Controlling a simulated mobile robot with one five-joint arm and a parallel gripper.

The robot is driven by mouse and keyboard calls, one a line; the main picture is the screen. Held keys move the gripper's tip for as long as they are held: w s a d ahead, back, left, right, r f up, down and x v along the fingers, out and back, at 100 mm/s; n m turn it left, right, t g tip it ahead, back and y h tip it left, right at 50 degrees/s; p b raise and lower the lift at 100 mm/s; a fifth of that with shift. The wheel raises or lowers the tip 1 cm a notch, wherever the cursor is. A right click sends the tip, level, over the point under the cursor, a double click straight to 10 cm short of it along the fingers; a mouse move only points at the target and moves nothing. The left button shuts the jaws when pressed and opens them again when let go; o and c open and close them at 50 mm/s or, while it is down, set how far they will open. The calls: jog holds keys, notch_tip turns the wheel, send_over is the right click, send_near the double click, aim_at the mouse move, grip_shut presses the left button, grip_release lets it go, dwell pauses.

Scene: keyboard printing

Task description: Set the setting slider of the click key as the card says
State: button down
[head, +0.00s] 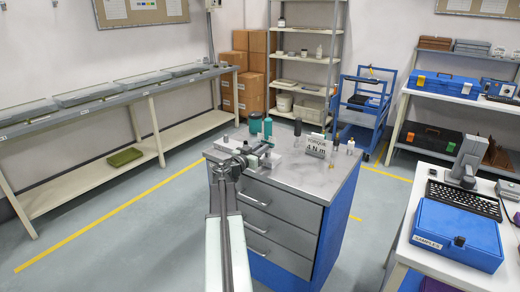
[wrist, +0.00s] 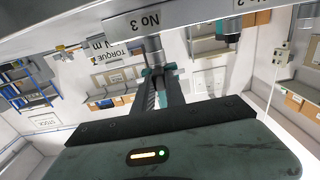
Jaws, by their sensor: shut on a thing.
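In the wrist view, which looks upside down, my gripper (wrist: 158,72) is shut on a small grey cylindrical part (wrist: 153,44) just below a "No 3" label (wrist: 146,20). I cannot tell for certain whether this part is the click key's setting slider; its scale is not readable. The card (head: 316,146) stands on the cabinet top and reads "TORQUE 4 N m"; it also shows in the wrist view (wrist: 124,51), partly cut off. In the head view my gripper (head: 267,150) is low over the cabinet's left side, and the arm hides what it holds.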

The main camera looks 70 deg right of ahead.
jog(key=c, duration=1.4)
grip_release()
jog(key=shift+o, duration=0.2)
jog(key=v, duration=0.8)
